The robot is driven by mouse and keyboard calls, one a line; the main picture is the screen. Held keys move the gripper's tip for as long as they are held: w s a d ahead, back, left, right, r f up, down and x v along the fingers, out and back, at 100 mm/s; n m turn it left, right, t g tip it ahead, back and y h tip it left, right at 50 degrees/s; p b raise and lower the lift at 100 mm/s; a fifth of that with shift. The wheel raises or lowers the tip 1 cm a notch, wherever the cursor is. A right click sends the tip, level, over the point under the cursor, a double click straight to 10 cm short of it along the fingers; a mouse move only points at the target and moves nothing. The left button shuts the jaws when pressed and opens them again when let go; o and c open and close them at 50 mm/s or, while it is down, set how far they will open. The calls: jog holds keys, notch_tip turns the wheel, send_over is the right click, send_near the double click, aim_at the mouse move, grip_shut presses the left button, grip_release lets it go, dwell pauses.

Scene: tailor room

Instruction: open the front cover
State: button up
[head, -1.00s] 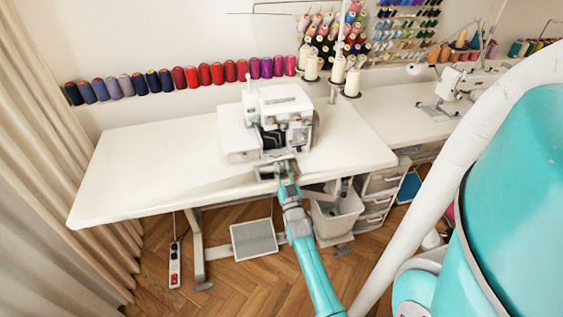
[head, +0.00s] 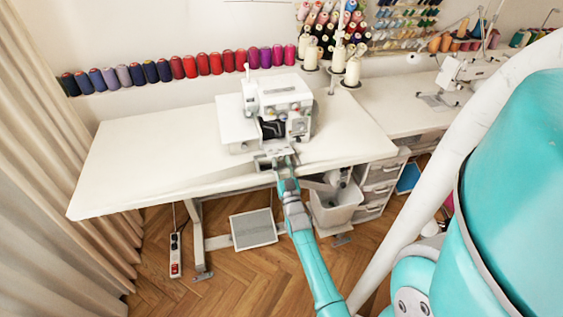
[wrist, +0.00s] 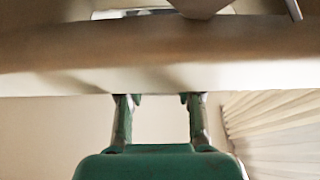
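The white sewing machine (head: 278,92) stands upright on the white table. Its front shows a dark opening (head: 271,129) with inner parts visible. A pale flap-like part, perhaps the front cover (head: 281,149), lies low below this opening; its exact angle is unclear. My gripper (head: 275,161) is just in front of the machine, at the table's front edge. In the wrist view, its two green fingers (wrist: 158,100) stand apart with nothing seen between them. Their tips meet the lower edge of a wide pale band (wrist: 150,62) in that picture; I cannot tell whether they touch it.
The white table (head: 140,160) is clear left of the machine. Thread cones (head: 352,72) stand behind it at the right. A bin (head: 335,208) and drawers (head: 375,190) are below right. A foot pedal (head: 253,228) lies below the table.

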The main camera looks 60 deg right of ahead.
jog(key=shift+r, duration=0.2)
jog(key=v, duration=1.2)
jog(key=shift+f, duration=0.1)
dwell(0.3)
